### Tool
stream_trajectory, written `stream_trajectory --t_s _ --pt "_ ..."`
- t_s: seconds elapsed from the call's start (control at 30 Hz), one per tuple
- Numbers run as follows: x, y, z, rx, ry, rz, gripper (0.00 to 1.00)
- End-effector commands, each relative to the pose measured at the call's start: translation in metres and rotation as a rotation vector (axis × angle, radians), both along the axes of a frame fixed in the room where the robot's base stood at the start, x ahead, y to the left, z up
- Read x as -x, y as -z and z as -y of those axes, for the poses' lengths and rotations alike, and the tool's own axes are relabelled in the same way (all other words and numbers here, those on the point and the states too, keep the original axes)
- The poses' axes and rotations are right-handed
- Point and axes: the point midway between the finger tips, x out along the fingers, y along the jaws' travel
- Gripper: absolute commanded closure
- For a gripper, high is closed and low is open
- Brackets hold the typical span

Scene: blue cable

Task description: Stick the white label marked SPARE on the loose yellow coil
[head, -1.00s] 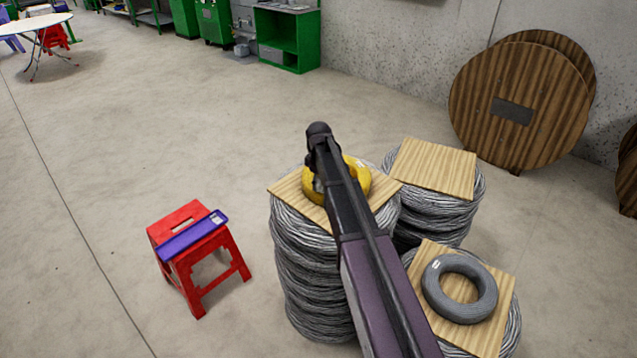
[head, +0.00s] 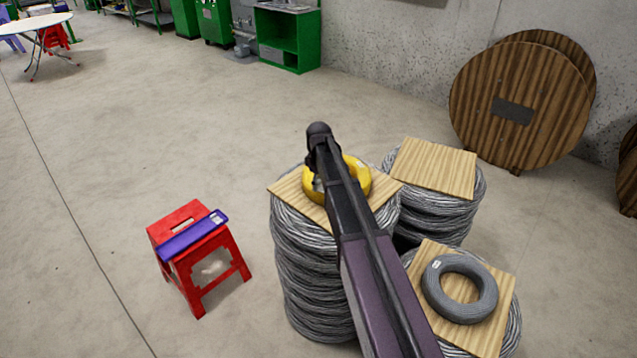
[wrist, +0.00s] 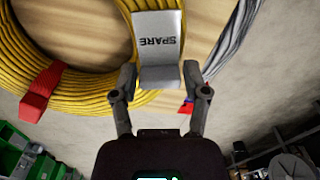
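The yellow coil (head: 357,178) lies on a wooden board (head: 288,197) on top of the tall grey cable stack. It also fills the upper left of the wrist view (wrist: 80,85). The white label (wrist: 158,48) reads SPARE, upside down in the wrist view. It is bent over the yellow strands and appears to lie against them. My gripper (wrist: 159,70) is at the coil's edge, its fingers apart on either side of the label's lower flap. Whether the fingertips touch the flap's edges is hard to tell. My arm hides part of the coil in the head view.
A red band (wrist: 42,92) wraps the yellow coil. A red stool (head: 195,245) with a purple tray (head: 190,237) stands left. A grey coil (head: 458,288) lies on the front right board; another board (head: 435,168) behind is bare. Wooden reels (head: 520,100) lean on the wall. Floor at left is open.

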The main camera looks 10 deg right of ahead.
Motion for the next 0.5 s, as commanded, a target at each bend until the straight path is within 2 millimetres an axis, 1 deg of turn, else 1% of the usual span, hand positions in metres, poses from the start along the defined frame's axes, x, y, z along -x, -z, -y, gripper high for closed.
stream_trajectory --t_s 0.17,0.2,0.27,0.3,0.33,0.5 --pt "-0.0001 -0.0001 0.0 0.0 0.0 0.0 0.39" --pt "-0.0001 -0.0001 0.0 0.001 0.0 0.001 0.33" --pt "-0.0003 -0.0001 0.0 0.001 0.0 0.001 0.15" --pt "-0.0003 -0.0001 0.0 0.001 0.0 0.001 0.03" --pt "-0.0003 -0.0001 0.0 0.001 0.0 0.001 0.0" --pt "-0.0003 -0.0002 0.0 0.001 0.0 0.001 0.0"
